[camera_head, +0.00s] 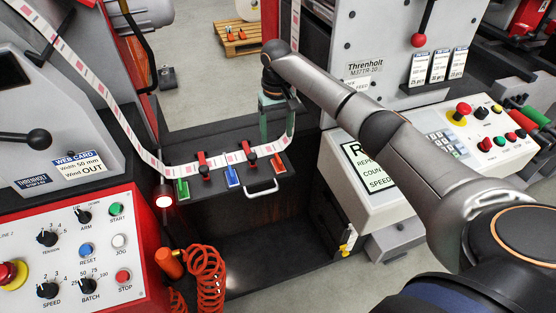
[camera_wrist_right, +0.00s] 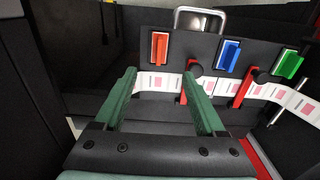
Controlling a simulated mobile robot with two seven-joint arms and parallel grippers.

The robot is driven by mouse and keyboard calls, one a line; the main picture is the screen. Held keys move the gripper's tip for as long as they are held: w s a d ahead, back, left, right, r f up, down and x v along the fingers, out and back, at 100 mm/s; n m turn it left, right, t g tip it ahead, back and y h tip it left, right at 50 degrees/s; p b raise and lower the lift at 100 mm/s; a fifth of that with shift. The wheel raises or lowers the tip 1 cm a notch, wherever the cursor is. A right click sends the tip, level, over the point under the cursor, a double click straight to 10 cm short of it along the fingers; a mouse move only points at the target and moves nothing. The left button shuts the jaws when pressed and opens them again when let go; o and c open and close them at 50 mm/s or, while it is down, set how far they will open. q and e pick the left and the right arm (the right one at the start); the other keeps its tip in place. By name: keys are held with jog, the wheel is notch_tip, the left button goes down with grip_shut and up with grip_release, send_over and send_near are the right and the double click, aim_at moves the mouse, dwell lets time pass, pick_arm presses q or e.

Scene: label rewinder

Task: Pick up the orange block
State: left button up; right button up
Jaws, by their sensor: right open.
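The orange block (camera_head: 279,163) sits at the right end of a row on the dark shelf; in the right wrist view it is the leftmost block (camera_wrist_right: 159,47). A blue block (camera_head: 232,175) and a green block (camera_head: 182,189) sit in the same row. My right gripper (camera_head: 277,128) is behind the orange block, over the far side of the shelf, with its fingertips hidden by the label strip in the head view. In the wrist view its green fingers (camera_wrist_right: 160,78) are apart and empty, with the orange block ahead of them. My left gripper is out of view.
The printed label strip (camera_head: 215,163) runs along the shelf under red levers (camera_head: 249,154) and curves up beside my right gripper. A metal handle (camera_head: 262,188) is on the shelf's front. Control panels (camera_head: 75,250) stand left and right (camera_head: 470,140).

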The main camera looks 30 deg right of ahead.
aim_at(278, 157)
notch_tip(278, 157, down, 10)
jog(key=shift+s+f+b, duration=0.1)
jog(key=shift+s+b, duration=0.05)
jog(key=shift+b, duration=0.2)
jog(key=shift+d, duration=0.1)
grip_shut()
dwell(0.5)
